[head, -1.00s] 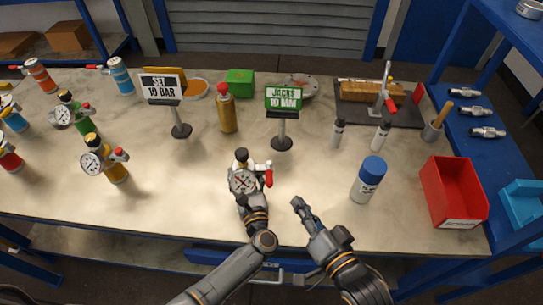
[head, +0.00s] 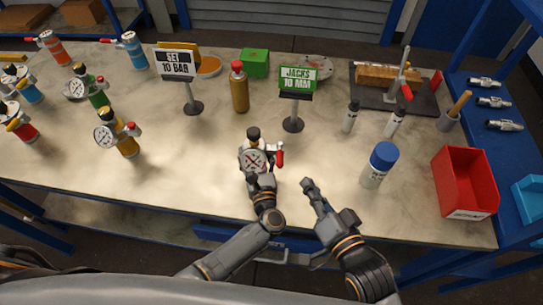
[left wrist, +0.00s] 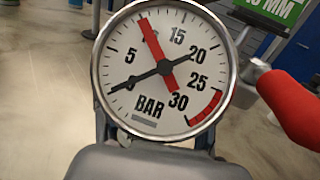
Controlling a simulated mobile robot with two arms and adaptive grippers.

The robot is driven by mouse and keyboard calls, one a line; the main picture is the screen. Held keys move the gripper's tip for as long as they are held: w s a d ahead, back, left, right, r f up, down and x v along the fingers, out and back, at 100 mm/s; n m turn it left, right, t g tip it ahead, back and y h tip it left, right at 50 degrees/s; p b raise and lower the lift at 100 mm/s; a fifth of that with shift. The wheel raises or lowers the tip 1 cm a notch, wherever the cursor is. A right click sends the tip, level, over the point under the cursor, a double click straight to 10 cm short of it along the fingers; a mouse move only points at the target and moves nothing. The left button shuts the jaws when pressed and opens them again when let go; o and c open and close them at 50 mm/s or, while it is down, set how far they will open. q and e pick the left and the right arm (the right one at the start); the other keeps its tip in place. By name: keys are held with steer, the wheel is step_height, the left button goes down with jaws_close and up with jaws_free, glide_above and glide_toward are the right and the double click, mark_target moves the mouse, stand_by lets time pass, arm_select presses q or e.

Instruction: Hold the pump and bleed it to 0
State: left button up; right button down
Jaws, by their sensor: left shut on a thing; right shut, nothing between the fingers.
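The pump (head: 253,160) is a pale, upright body with a black knob on top, a round dial and a red handle (head: 280,158) on its right. It stands near the table's front middle. My left gripper (head: 262,182) is shut on the pump just below the dial. In the left wrist view the dial (left wrist: 145,85) fills the middle; its black needle's long end points lower left, around the 0 end, and a red pointer lies near 10. My right gripper (head: 308,185) is shut and empty, to the right of the pump and apart from it.
Several other pumps, such as a yellow one (head: 126,142), stand at the left. Two signs, "SET 10 BAR" (head: 177,63) and "JACKS 10 MM" (head: 298,79), stand behind. A blue-capped bottle (head: 372,178) and red bin (head: 465,182) are at the right.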

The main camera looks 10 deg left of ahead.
stand_by(0.8)
arm_select(q)
steer(key=o, duration=1.7)
steer(key=shift+c, duration=0.2)
steer(key=shift+s, duration=0.1)
steer(key=v, duration=1.2)
steer(key=shift+d+r, duration=0.1)
